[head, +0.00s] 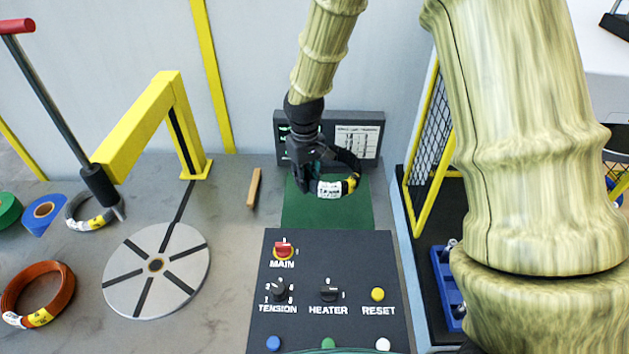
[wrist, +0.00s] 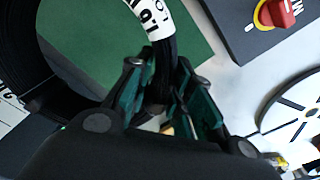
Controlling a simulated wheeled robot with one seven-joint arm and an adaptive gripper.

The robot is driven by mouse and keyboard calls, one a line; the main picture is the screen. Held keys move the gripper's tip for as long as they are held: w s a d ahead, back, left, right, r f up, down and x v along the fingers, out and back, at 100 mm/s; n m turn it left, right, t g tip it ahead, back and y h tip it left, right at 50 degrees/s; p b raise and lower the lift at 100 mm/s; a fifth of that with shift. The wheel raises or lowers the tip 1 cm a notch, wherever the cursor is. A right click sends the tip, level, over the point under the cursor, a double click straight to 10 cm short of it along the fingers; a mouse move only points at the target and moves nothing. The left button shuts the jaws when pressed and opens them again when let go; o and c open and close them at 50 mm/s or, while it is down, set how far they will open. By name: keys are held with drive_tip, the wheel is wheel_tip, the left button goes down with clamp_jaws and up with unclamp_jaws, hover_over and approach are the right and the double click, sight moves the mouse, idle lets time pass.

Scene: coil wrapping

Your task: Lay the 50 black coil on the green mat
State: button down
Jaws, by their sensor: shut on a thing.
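The black coil (head: 349,160) has a white label and a yellow tag, and hangs in my gripper (head: 312,172) over the green mat (head: 300,215). In the wrist view my gripper (wrist: 170,105) is shut on the rim of the black coil (wrist: 165,60), whose white label shows at the top. The green mat (wrist: 110,30) lies below it in that view. I cannot tell exactly how high the coil is above the mat. The coil's printed number is not readable.
A black control panel (head: 330,262) with knobs stands in front of the mat. A grey turntable (head: 185,285), a copper coil (head: 38,292) and a grey coil (head: 92,222) are at left. A wooden stick (head: 254,188) lies beside the mat. A dark display (head: 372,128) stands behind.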

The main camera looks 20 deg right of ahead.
sight(305, 170)
drive_tip(key=f, duration=0.2)
drive_tip(key=f+p, duration=0.1)
drive_tip(key=shift+w+a+f, duration=0.1)
drive_tip(key=shift+a+f, duration=0.1)
drive_tip(key=shift+f, duration=0.15)
drive_tip(key=shift+f+p, duration=0.45)
drive_tip(key=shift+f, duration=0.9)
drive_tip(key=shift+f+p, duration=0.3)
drive_tip(key=shift+f, duration=0.9)
drive_tip(key=c, duration=1.3)
unclamp_jaws()
drive_tip(key=shift+r+b, duration=1.9)
drive_tip(key=shift+r, duration=4.1)
